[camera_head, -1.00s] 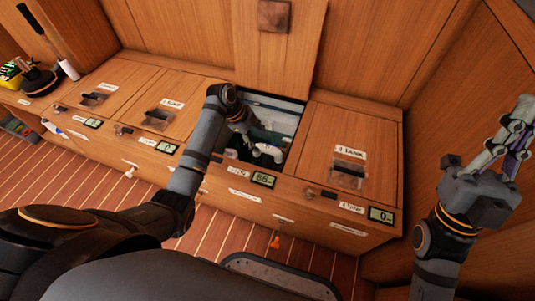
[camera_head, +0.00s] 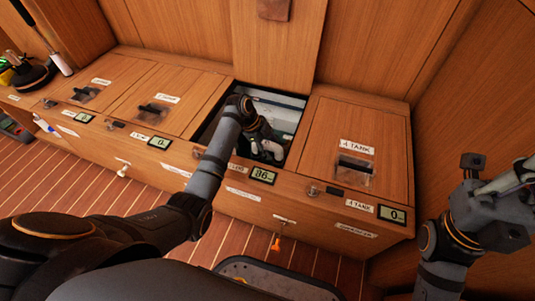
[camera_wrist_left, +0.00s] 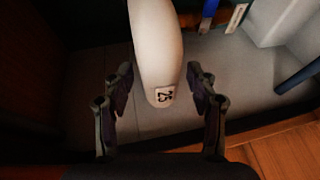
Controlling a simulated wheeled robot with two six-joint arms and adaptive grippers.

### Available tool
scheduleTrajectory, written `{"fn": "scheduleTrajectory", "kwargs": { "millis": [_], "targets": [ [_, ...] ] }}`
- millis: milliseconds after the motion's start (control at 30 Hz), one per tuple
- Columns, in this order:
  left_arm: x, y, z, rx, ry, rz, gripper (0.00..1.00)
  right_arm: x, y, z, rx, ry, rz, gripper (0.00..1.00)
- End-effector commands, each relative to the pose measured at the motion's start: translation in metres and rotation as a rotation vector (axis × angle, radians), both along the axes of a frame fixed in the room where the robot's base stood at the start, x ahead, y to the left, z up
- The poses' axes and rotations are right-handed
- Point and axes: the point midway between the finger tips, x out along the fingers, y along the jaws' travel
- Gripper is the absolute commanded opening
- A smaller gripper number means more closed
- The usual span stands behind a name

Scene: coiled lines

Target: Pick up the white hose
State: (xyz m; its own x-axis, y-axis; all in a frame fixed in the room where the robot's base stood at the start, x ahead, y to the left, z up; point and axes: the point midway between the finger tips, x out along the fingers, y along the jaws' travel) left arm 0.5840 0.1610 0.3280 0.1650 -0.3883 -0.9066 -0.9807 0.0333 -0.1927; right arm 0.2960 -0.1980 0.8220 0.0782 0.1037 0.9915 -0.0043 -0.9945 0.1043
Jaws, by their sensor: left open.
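A pale white, rounded, tube-like piece (camera_wrist_left: 155,40) with a black-on-white "25" tag shows in the left wrist view; I take it for the white hose. Its tagged end lies between the two open fingers of my left gripper (camera_wrist_left: 158,80), with gaps visible on both sides. In the head view, my left gripper (camera_head: 264,146) reaches down into the open locker, and a white bit of the hose (camera_head: 272,150) shows beside it. The rest of the hose is hidden. My right gripper (camera_head: 500,185) is raised at the right edge, partly cut off; its jaws are unclear.
The open locker (camera_head: 292,103) has walls close around my left gripper. Closed wooden lids flank it, including one marked "4 TANK" (camera_head: 355,150). A display (camera_head: 263,175) is on the front. In the wrist view, a blue item (camera_wrist_left: 209,12) lies near the hose.

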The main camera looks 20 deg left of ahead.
Motion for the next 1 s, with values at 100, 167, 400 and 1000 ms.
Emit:
{"fn": "scheduleTrajectory", "kwargs": {
  "millis": [100,167,400,1000],
  "targets": [
    [0.001,0.0,0.001,0.001,-0.002,0.0,0.58,0.0,0.0,0.001,0.0,0.0,-0.002,0.0],
    [0.001,0.0,0.001,0.001,-0.002,0.0,0.58,0.0,0.0,0.001,0.0,-0.002,-0.002,0.0],
    [0.0,0.0,0.001,0.001,-0.001,0.0,0.28,-0.001,0.0,0.002,0.0,-0.003,-0.002,0.0],
    [0.001,0.0,0.021,0.0,-0.003,-0.001,0.0,0.0,-0.001,0.015,0.003,-0.001,0.001,0.0]
  ]
}}
